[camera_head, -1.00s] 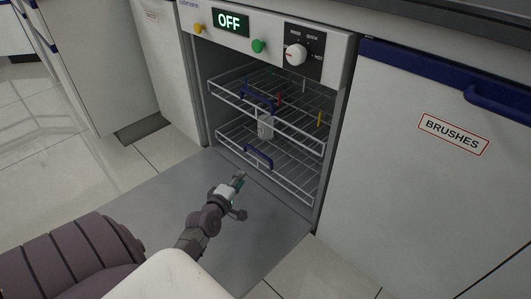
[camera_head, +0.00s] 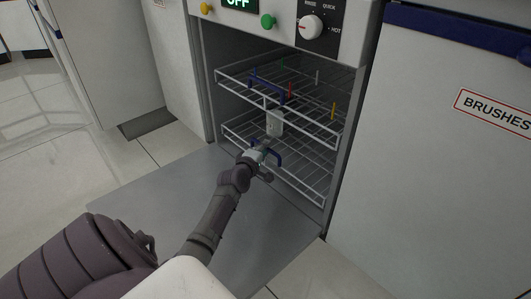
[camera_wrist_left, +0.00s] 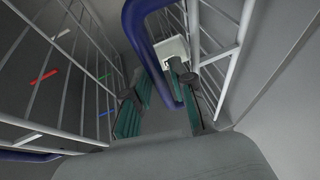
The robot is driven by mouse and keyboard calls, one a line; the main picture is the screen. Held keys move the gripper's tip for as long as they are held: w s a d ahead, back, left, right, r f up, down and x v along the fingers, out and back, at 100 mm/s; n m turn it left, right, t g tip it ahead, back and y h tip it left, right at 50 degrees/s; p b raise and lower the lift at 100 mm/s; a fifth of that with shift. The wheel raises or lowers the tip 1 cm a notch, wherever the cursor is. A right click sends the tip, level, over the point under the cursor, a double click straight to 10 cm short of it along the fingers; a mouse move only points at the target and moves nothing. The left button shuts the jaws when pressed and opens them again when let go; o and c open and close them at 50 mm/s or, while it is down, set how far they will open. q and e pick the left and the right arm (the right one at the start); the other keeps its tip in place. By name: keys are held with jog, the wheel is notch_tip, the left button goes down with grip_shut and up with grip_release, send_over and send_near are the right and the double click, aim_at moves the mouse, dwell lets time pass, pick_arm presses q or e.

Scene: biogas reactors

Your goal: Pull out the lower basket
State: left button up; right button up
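The lower basket (camera_head: 300,178) is a white wire rack inside the open washer, below the upper basket (camera_head: 232,84). Its blue handle (camera_head: 276,152) is at the front. My left gripper (camera_head: 264,148) is at this handle, covering part of it. In the left wrist view, the blue handle (camera_wrist_left: 138,32) runs down between the two green-padded fingers of the left gripper (camera_wrist_left: 163,95). The fingers are apart; I see no clear contact with the handle. My right gripper is not in view.
The lowered door (camera_head: 165,205) lies flat in front of the washer. The upper basket's blue handle (camera_head: 262,88) and coloured pegs are above. A small white object (camera_head: 275,123) is just beyond the gripper. A cabinet labelled BRUSHES (camera_head: 435,150) stands at the right.

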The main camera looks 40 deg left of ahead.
pick_arm(q)
jog(key=shift+w+a, duration=0.15)
jog(key=shift+w, duration=0.3)
grip_shut()
